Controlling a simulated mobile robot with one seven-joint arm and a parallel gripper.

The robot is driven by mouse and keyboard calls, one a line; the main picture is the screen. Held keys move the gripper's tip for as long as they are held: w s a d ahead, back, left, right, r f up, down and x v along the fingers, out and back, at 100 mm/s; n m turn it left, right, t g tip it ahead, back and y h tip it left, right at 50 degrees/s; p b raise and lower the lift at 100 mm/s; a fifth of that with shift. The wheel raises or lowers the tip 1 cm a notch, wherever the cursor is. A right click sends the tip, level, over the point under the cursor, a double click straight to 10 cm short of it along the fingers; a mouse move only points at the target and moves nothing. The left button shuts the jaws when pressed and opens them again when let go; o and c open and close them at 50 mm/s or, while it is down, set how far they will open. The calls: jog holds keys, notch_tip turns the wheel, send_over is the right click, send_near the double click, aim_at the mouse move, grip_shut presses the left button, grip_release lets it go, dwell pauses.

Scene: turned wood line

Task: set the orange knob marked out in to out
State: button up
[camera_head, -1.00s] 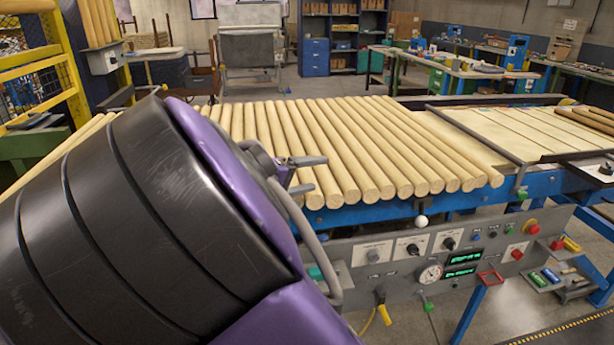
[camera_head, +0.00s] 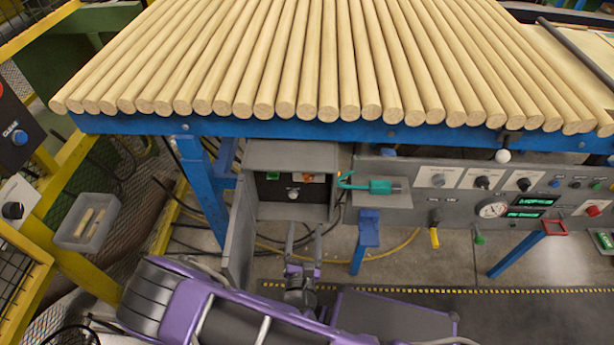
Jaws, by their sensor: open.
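An open grey box (camera_head: 255,158) hangs under the front edge of the roller-like wood table. On its dark inner panel sit a small orange part (camera_head: 314,178) at the upper right, a green part (camera_head: 272,176) at the upper left and a pale round knob (camera_head: 293,194) below and between them. The orange part looks like the orange knob, but its marks and setting are too small to read. My gripper (camera_head: 304,230) is open and empty, its two fingers pointing up the picture, just below the box opening and apart from the panel.
The box's grey door (camera_head: 240,235) stands open on the left, close to my arm. A teal-handled part (camera_head: 380,187) juts out at the right, beside the control panel (camera_head: 432,198). Wooden rods (camera_head: 300,60) cover the table above. A grey bin (camera_head: 87,222) stands at the left.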

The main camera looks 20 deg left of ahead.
aim_at(308, 181)
jog(key=x, duration=1.7)
jog(key=shift+w+a+b, duration=0.1)
jog(key=shift+b, duration=0.2)
grip_shut()
